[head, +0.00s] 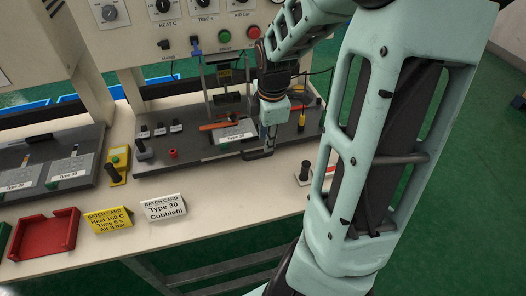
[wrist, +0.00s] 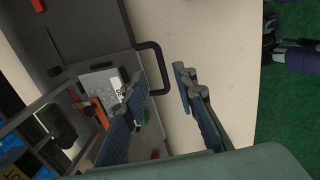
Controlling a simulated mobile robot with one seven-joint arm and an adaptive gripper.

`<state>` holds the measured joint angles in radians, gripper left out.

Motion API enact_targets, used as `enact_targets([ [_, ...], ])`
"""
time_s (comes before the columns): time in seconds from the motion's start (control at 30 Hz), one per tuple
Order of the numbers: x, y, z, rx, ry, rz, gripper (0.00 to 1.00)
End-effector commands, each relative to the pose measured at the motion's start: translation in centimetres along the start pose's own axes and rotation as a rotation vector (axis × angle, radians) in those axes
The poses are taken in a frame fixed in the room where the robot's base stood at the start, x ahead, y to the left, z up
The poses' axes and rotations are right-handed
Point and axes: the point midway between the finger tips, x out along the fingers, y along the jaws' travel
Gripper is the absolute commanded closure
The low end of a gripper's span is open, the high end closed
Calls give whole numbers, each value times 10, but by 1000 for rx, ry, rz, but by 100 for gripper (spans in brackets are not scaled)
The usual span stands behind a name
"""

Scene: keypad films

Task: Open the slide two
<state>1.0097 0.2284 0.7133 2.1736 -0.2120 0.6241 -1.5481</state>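The slide at the right station is a dark grey plate (head: 195,150) under the press, with a white "Type 30" label (head: 238,131). A black U-shaped handle (head: 259,155) sticks out from its front edge. In the wrist view the handle (wrist: 165,60) shows upper middle, in line with the gap between my fingers. My gripper (head: 268,143) points down at the handle, and its fingers (wrist: 164,78) are apart with nothing held. I cannot tell whether the fingertips reach down to the handle's height. The slide's number is not readable.
A second dark grey plate (head: 88,150) lies at the left. A yellow box (head: 118,164), red tray (head: 45,234), yellow batch card (head: 110,219) and white batch card (head: 163,207) stand on the bench. A black knob (head: 304,172) stands right of the handle. Bare bench lies in front.

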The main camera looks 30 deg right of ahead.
Motion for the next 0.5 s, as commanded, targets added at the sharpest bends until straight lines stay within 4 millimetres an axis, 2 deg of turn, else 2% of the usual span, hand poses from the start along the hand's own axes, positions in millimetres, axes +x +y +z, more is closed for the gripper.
enact_targets([
  [0.03, 15, -2, -1, -2, 3, -4, 74],
  [0.2, 45, -1, -1, -2, 2, -3, 74],
  [0.33, 60, -1, -1, -2, 0, -2, 74],
  [0.5, 68, 0, 0, 0, -1, 0, 74],
])
